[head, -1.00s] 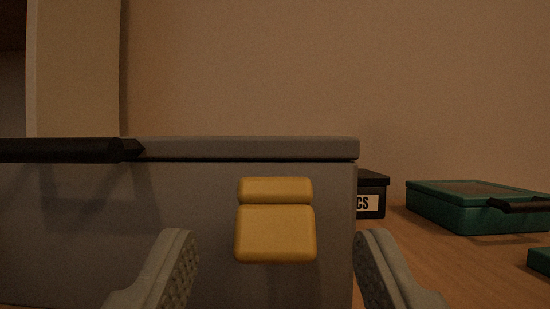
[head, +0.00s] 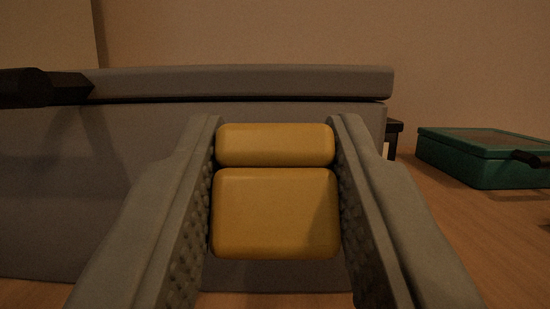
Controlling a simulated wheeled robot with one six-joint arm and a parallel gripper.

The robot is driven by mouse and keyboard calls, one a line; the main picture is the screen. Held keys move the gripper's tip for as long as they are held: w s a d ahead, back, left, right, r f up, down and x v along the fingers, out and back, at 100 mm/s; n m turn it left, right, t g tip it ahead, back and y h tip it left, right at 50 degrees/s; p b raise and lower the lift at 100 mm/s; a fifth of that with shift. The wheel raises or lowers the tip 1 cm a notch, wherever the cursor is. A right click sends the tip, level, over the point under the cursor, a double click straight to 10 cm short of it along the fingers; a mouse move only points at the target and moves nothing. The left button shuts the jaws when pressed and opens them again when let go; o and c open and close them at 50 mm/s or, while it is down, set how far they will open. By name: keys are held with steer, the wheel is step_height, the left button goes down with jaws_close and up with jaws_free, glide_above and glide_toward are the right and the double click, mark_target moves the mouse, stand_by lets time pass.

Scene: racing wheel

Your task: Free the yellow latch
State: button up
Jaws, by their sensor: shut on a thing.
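The yellow latch (head: 275,213) is on the front of a grey case (head: 60,190), near the case's right end. It has a narrow upper piece (head: 275,144) and a larger lower plate, with a thin dark line between them. My gripper (head: 277,160) is shut on the latch, one textured finger against each side. The case's lid (head: 240,82) lies flat on top, with a thin dark seam below it. The back of the latch is hidden.
A black handle (head: 40,87) sticks out at the case's left. A green case (head: 485,155) with a dark handle stands on the wooden table (head: 430,240) at right. A dark box (head: 394,135) shows partly behind the grey case.

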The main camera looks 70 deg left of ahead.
steer(key=shift+f+t+y, duration=0.3)
steer(key=shift+y, duration=0.4)
steer(key=shift+f+t+y, duration=0.3)
steer(key=shift+y, duration=0.4)
steer(key=o, duration=1)
